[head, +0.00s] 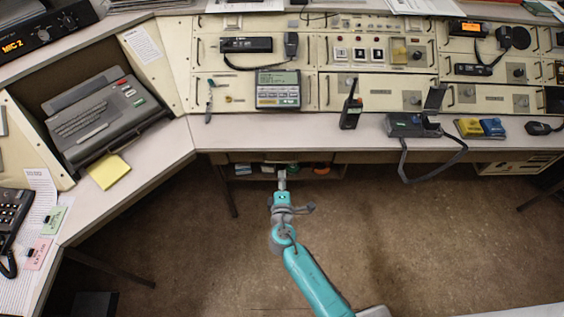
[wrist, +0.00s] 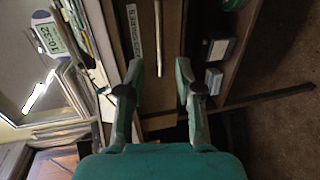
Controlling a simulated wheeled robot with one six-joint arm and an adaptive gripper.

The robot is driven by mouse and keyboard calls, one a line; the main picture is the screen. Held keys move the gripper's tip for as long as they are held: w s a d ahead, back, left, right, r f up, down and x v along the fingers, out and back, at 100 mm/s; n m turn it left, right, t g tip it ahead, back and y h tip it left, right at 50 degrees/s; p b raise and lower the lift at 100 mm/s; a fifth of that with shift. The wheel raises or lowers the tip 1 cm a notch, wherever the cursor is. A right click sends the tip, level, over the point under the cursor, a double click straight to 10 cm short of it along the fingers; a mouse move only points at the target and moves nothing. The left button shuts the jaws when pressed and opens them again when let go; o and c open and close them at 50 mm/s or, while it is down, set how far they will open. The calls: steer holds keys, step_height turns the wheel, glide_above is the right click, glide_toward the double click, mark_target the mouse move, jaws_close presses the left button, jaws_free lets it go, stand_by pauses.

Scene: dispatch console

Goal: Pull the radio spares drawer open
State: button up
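The radio spares drawer (wrist: 146,95) shows in the wrist view as a brown front with a pale printed label (wrist: 132,32), partly legible. A thin, light bar handle (wrist: 158,40) runs along that front. In the head view the drawer lies under the desk edge, mostly hidden; how far it stands out cannot be told. My gripper (wrist: 157,72) is open and empty, with one finger on each side of the handle's line. The near end of the handle lies between the fingertips in the picture; contact cannot be made out. In the head view my gripper (head: 282,178) points at the desk's underside.
An open shelf under the drawer holds small boxes (wrist: 219,50). The desk edge (head: 330,146) overhangs my gripper. A handheld radio (head: 351,110) and a corded unit (head: 412,126) stand above, the cord hanging over the edge.

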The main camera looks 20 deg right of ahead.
mark_target(282, 162)
steer(key=x, duration=0.9)
steer(key=shift+w, duration=0.1)
jaws_close()
